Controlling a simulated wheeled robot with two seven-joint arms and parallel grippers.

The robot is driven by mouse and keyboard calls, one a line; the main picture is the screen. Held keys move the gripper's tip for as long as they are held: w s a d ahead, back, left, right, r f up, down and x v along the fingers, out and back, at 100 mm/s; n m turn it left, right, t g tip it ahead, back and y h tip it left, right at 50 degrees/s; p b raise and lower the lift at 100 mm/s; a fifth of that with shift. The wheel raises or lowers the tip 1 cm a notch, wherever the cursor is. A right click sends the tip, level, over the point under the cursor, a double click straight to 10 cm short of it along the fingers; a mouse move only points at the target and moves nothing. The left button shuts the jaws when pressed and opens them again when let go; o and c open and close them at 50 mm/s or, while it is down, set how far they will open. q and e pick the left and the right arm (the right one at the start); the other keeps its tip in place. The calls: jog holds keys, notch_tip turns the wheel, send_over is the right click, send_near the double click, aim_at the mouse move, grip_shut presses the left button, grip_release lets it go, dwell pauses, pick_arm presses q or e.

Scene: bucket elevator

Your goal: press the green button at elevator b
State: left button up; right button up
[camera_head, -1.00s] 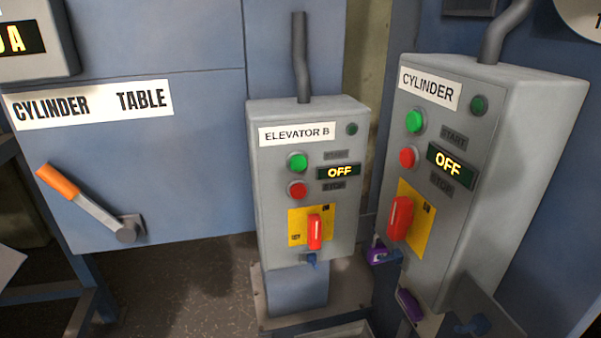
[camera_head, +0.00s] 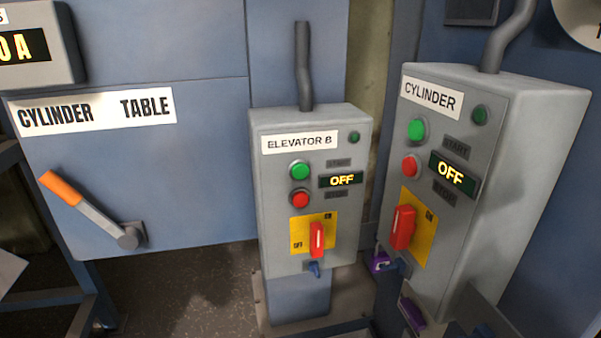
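The Elevator B control box (camera_head: 283,247) is a grey panel on a post in the middle of the view. Its label (camera_head: 299,143) reads "ELEVATOR B". The green button (camera_head: 299,171) sits at the upper left of the panel, above a red button (camera_head: 299,198). The display (camera_head: 341,180) reads "OFF". A red switch handle (camera_head: 317,239) stands upright on a yellow plate, with a blue padlock-like piece (camera_head: 314,269) below it. Neither of my grippers shows in this view, and nothing covers the green button.
A similar "CYLINDER" box (camera_head: 540,140) stands close on the right, nearer to me, with its own green button (camera_head: 416,130) and an "OFF" display. On the left, an orange-handled lever (camera_head: 84,205) sticks out of the blue "CYLINDER TABLE" panel (camera_head: 190,190). Floor (camera_head: 200,295) shows below.

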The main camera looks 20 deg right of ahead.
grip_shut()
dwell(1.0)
